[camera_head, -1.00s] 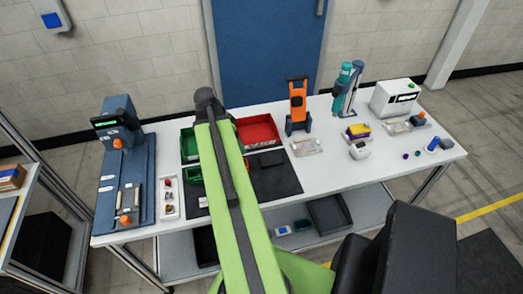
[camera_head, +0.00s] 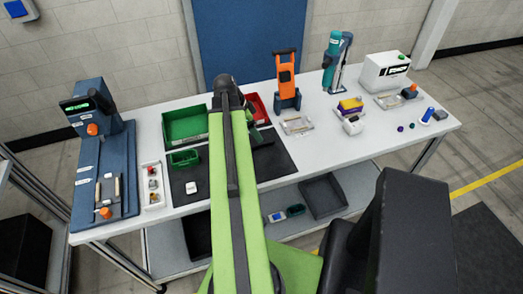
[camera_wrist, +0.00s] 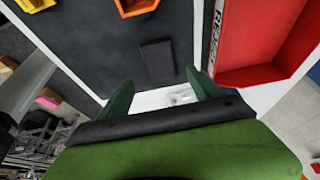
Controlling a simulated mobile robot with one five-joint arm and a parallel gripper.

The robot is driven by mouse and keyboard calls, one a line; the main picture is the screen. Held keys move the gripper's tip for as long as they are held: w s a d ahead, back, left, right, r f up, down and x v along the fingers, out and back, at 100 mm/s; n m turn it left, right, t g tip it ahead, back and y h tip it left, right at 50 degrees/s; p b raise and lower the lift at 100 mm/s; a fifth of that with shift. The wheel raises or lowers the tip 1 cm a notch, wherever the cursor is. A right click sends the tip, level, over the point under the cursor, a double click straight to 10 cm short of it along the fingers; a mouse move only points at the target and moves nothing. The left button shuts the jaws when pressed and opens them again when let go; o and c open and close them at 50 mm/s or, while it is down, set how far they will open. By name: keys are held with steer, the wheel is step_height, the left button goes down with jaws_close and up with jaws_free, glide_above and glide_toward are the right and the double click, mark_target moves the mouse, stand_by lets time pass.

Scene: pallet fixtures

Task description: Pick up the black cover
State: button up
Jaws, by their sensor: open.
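The black cover is a flat dark block (camera_wrist: 157,62) lying on the dark mat (camera_wrist: 95,45) in the wrist view. In the head view it shows only partly, as a dark shape (camera_head: 262,138) on the mat, beside my green arm. My gripper (camera_wrist: 161,88) has its two green fingers apart with nothing between them. The cover lies beyond the fingertips, roughly in line with the gap, and is not touched. In the head view my arm hides most of the gripper.
A red bin (camera_wrist: 258,80) stands close beside the mat on the right in the wrist view. A green bin (camera_head: 185,141) and a smaller green bin (camera_head: 184,158) are left of my arm.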

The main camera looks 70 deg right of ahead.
mark_target(268, 139)
steer(key=shift+s+d+f, duration=0.15)
steer(key=shift+f, duration=0.5)
steer(key=shift+r, duration=0.1)
steer(key=b+x, duration=0.5)
steer(key=shift+f, duration=0.25)
steer(key=shift+r, duration=0.15)
steer(key=c, duration=1.4)
steer(key=shift+r, duration=0.1)
steer(key=shift+c, duration=0.2)
